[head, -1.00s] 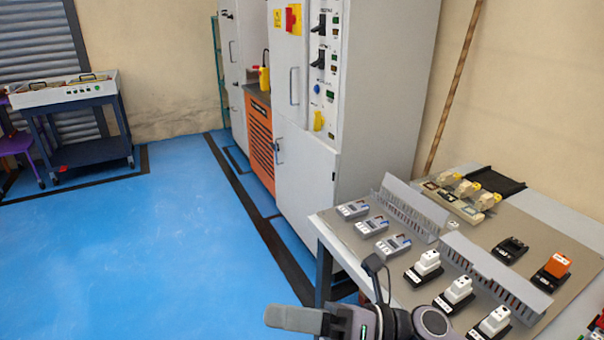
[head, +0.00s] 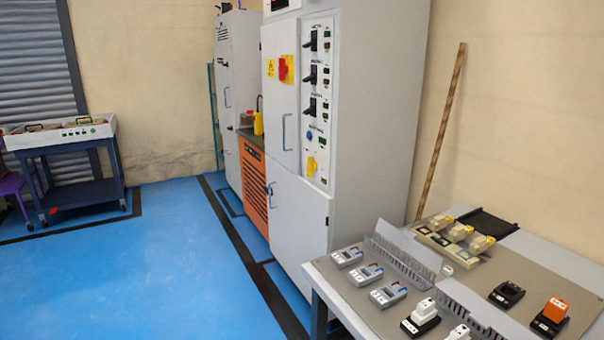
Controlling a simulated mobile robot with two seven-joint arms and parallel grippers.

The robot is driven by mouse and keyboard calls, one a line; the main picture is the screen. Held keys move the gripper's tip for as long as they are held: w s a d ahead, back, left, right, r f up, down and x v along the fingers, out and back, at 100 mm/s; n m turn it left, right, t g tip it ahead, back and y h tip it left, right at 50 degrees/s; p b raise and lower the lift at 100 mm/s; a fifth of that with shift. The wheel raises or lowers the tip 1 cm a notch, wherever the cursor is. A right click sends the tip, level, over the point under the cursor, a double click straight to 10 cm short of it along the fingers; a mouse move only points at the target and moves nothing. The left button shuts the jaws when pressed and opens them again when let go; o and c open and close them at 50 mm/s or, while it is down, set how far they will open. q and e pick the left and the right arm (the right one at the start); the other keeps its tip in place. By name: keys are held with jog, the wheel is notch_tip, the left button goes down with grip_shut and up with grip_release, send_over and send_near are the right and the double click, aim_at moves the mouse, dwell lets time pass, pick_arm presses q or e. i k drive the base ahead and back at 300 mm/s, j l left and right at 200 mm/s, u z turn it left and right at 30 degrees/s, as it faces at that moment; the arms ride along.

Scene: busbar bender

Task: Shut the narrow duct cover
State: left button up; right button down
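Two grey slotted wiring ducts lie on the grey panel of the table at the lower right. The farther duct (head: 398,262) has a thin grey cover (head: 408,246) standing up along its back side, so it looks open. The nearer duct (head: 468,302) has a grey strip along its top side, and the bottom edge of the picture cuts it off. I cannot tell which of the two is the narrow one. Neither of my grippers shows in this view.
Grey meters (head: 366,273), white plug-like blocks (head: 421,313), an orange block (head: 555,310) and cream switches (head: 464,234) sit around the ducts. A tall grey cabinet (head: 372,120) stands behind the table's left edge. A wooden pole (head: 442,130) leans on the wall.

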aim_at(405, 240)
jog(key=i+j+z, duration=0.15)
jog(key=i+j, duration=0.25)
jog(key=i+j+z, duration=0.1)
jog(key=i+j, duration=0.3)
jog(key=j, duration=0.25)
